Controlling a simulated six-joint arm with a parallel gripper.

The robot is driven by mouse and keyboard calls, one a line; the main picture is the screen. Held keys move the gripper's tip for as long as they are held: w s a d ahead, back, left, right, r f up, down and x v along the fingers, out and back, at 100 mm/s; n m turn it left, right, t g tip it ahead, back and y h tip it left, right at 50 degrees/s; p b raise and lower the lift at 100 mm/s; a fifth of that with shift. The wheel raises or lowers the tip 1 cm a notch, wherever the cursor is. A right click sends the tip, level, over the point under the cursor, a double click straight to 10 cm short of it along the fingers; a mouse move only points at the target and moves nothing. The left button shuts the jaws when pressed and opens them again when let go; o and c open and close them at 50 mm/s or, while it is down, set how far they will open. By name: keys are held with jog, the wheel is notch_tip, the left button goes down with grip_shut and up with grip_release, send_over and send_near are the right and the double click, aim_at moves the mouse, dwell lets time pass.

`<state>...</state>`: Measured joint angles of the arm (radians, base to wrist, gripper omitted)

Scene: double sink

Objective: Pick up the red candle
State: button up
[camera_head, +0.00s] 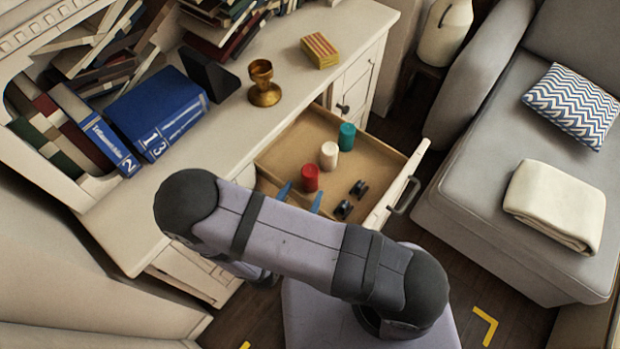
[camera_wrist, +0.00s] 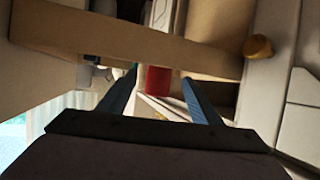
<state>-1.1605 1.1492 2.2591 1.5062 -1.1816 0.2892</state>
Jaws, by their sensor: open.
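The red candle (camera_head: 310,178) stands upright in the open drawer (camera_head: 283,149). In the wrist view the red candle (camera_wrist: 158,81) shows in the gap between the two fingertips, partly hidden at its upper end by a tan drawer wall. My gripper (camera_head: 299,194) has blue fingers, spread open and empty. In the head view its tips lie just in front of the candle, towards my arm. I cannot tell how far the tips reach past the candle's side. The gripper's fingers (camera_wrist: 159,77) show clearly in the wrist view.
A white candle (camera_head: 329,155) and a teal candle (camera_head: 347,137) stand behind the red one. Two small black objects (camera_head: 358,188) (camera_head: 343,210) lie to its right. The drawer front (camera_head: 398,190) borders the right. A gold goblet (camera_head: 263,84) and blue books (camera_head: 160,113) sit on the desktop.

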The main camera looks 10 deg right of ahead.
aim_at(307, 184)
jog(key=shift+r+b+x, duration=0.2)
jog(key=shift+b+x, duration=1.1)
jog(key=shift+x, duration=2.05)
jog(key=c, duration=1.2)
